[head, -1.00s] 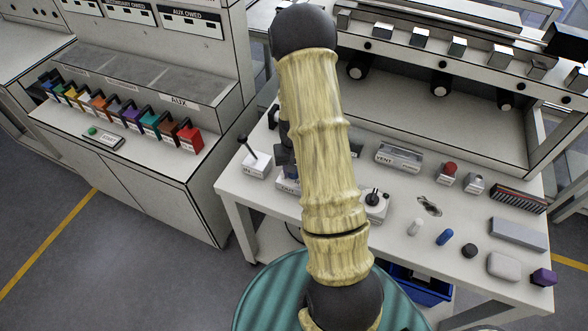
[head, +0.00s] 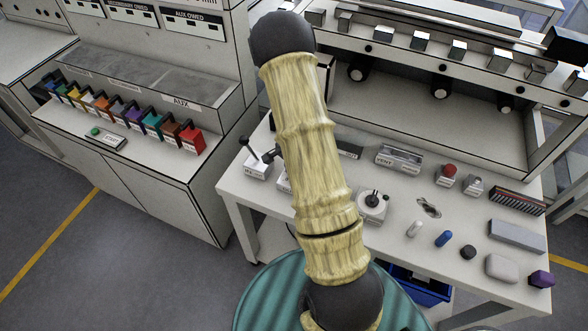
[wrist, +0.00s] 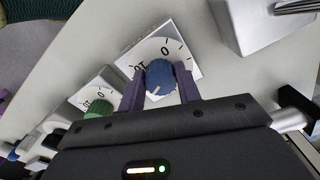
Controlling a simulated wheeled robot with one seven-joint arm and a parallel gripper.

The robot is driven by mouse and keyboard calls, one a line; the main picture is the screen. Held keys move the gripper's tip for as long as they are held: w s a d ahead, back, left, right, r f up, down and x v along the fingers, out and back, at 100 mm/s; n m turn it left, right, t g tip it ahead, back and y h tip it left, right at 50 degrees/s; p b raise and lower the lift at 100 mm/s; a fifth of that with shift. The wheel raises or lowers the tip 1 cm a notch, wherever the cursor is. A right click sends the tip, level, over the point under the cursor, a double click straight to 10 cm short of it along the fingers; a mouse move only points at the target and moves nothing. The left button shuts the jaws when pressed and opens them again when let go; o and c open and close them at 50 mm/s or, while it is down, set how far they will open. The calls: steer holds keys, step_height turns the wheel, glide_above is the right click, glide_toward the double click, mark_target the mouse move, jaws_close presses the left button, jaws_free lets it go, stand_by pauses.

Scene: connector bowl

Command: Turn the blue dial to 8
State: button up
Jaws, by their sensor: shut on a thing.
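The blue dial (wrist: 160,74) sits on a white square plate (wrist: 182,40) with black scale marks in the wrist view. A 0 and what looks like a 10 are readable on the scale; the other numbers are hidden or too small. A white pointer line shows on the dial's lower side, towards my gripper's body. My gripper (wrist: 160,82) has one finger on each side of the dial and is shut on it. In the head view my arm hides the dial and the gripper.
A green dial (wrist: 98,108) on its own plate stands left of the blue one. A pale block (wrist: 265,22) stands at the upper right. In the head view, a joystick box (head: 372,206), a lever box (head: 258,168) and a red button (head: 448,172) stand on the white table.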

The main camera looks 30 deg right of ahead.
steer(key=shift+w+m, duration=0.1)
steer(key=shift+m, duration=1.2)
steer(key=shift+p, duration=0.3)
steer(key=o, duration=1)
steer(key=shift+c, duration=0.2)
step_height(320, 180, up, 17)
steer(key=shift+r, duration=0.2)
